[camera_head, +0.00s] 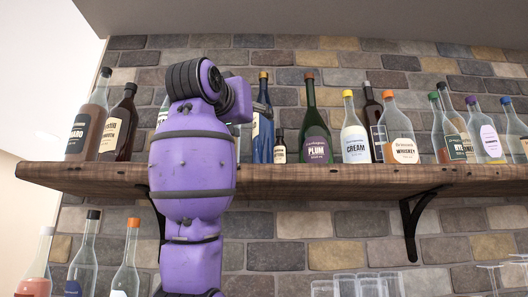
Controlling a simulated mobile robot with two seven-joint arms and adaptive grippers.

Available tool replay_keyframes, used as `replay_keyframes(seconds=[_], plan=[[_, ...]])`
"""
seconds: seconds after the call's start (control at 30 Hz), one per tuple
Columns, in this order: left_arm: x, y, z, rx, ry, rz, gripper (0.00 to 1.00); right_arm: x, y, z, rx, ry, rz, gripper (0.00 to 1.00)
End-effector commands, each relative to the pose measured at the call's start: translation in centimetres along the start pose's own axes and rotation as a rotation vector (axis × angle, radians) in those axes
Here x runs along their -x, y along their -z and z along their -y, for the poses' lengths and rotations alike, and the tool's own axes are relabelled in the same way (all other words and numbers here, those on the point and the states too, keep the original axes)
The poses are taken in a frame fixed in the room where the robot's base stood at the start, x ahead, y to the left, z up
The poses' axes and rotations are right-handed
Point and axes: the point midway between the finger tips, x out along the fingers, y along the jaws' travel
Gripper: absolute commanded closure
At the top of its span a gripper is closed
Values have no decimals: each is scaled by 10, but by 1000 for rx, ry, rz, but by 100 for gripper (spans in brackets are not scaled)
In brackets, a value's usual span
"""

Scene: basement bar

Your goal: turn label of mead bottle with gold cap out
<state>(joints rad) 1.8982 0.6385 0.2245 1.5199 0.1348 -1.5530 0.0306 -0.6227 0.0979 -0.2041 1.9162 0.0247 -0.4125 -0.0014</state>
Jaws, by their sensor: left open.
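A dark blue bottle with a gold cap (266,139) stands upright on the wooden shelf, just right of my arm. My purple left arm rises in front of the shelf and hides the bottle's left side. My left gripper (258,107) is open, at the upper part of this bottle in the picture. Its fingers are small and partly hidden, and I cannot tell whether they touch the glass. My right gripper is not in view.
The wooden shelf (340,176) holds many bottles. Two dark bottles stand left of my arm. More bottles and upturned glasses (368,287) are below. A brick wall is behind.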

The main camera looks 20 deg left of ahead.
Motion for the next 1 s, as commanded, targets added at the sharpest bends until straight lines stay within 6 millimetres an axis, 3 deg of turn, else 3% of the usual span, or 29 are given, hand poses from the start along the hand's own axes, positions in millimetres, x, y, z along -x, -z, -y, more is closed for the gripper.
replay_keyframes(seconds=[0.7, 1.0], plan=[[-84, 2, 0, 0, -1, 0, 38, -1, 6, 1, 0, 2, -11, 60], [-102, 2, 0, 0, 0, -1, 38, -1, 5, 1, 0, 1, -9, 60]])
